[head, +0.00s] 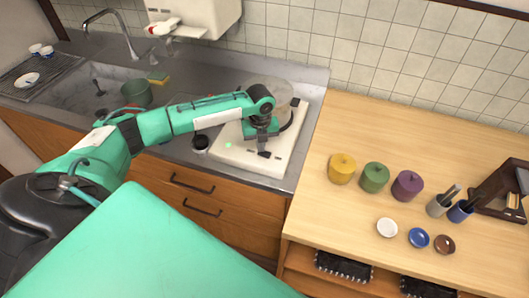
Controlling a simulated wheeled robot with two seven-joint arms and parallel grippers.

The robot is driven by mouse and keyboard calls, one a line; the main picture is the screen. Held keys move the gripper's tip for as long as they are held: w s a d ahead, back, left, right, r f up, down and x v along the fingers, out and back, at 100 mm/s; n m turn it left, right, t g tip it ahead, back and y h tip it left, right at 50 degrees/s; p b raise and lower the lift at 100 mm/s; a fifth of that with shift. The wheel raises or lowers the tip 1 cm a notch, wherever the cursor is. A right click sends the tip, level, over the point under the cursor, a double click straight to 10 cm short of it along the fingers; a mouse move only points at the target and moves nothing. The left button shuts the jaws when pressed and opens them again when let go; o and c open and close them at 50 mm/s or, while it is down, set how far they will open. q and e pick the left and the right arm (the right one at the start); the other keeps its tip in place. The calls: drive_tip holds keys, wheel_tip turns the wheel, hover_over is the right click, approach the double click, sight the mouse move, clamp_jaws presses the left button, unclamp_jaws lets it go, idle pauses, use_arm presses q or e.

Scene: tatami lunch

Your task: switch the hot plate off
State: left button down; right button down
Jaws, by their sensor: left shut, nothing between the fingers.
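The hot plate (236,155) is a white, flat unit on the steel counter, left of the wooden cabinet. A small green light (228,145) glows near its front left. My left gripper (264,154) is over the front part of the hot plate, pointing down, with its fingers shut and empty. I cannot tell whether the fingertips touch the plate. My wrist hides much of the plate's middle, and I cannot make out its switch. A pale, see-through vessel (283,88) stands behind my wrist, partly hidden. My right gripper is not in view.
A dark cup (200,143) stands just left of the hot plate. The sink with a green pot (137,92) is further left. Yellow (342,168), green (375,177) and purple (407,185) canisters stand on the wooden top. Its back part is clear.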

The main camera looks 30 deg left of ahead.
use_arm(q)
drive_tip(key=shift+f, duration=0.5)
drive_tip(key=shift+s, duration=0.1)
wheel_tip(320, 180, up, 2)
drive_tip(key=shift+r+p, duration=0.1)
drive_tip(key=shift+p, duration=0.85)
wheel_tip(320, 180, up, 5)
drive_tip(key=p, duration=0.4)
drive_tip(key=shift+p, duration=0.4)
